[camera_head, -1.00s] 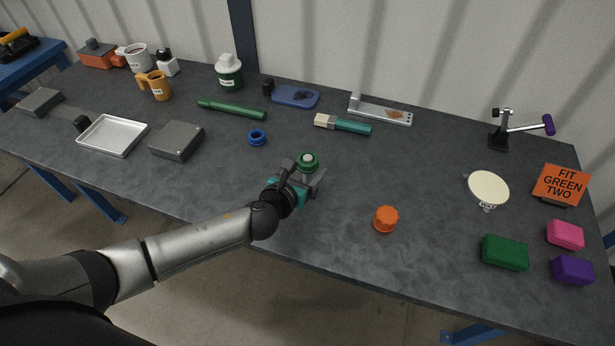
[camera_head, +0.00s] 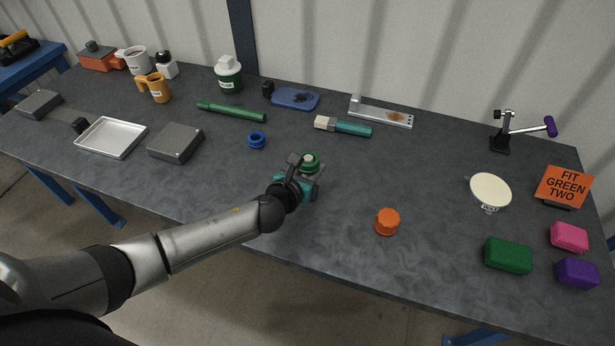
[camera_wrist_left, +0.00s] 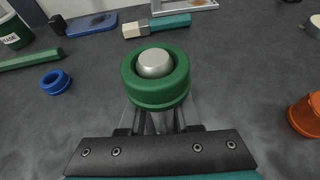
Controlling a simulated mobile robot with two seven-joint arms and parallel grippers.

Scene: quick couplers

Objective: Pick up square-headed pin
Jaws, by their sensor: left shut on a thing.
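My left gripper (camera_head: 308,173) is at the middle front of the table. It is shut just below a green ring-shaped coupler (camera_head: 310,160) with a silver round-topped pin in its centre. In the left wrist view the green coupler (camera_wrist_left: 155,80) sits upright beyond the gripper (camera_wrist_left: 158,124), and the silver pin top (camera_wrist_left: 154,63) looks round. A grey stem below the ring lies between the fingers. The ring hides much of the grip. I cannot make out a square head on any pin. My right gripper is not in view.
A blue ring (camera_head: 257,140) lies to the left and an orange cap (camera_head: 387,222) to the right. A green rod (camera_head: 232,111), a teal-handled tool (camera_head: 343,126) and a grey block (camera_head: 175,142) lie behind. The table around the orange cap is clear.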

